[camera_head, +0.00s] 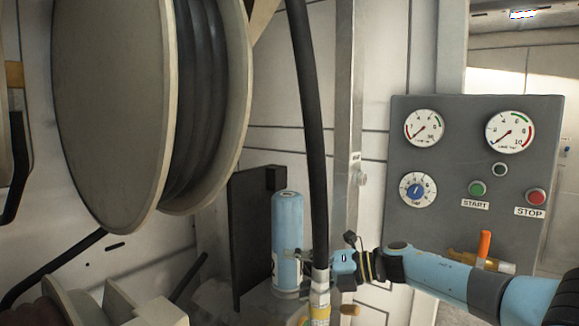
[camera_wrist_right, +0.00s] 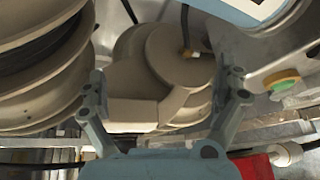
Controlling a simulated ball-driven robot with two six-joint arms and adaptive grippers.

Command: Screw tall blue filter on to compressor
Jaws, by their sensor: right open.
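The tall blue filter (camera_head: 285,225) stands upright left of centre in the head view, its lower part beside the hose. My right gripper (camera_head: 303,254) comes in from the right, partly behind the black hose, with its tips over the filter's right side in the picture. I cannot tell whether they touch it. In the right wrist view the right gripper (camera_wrist_right: 167,84) is open, with nothing between its fingers. A blue-edged curved thing with a white patch shows at the top right there; I cannot tell if it is the filter. I cannot make out the compressor. My left gripper is out of view.
A thick black hose (camera_head: 308,120) hangs in front of my right gripper. A large hose reel (camera_head: 110,110) fills the upper left. A grey control panel (camera_head: 450,165) with gauges and START and STOP buttons is at the right. A dark plate (camera_head: 248,235) stands left of the filter.

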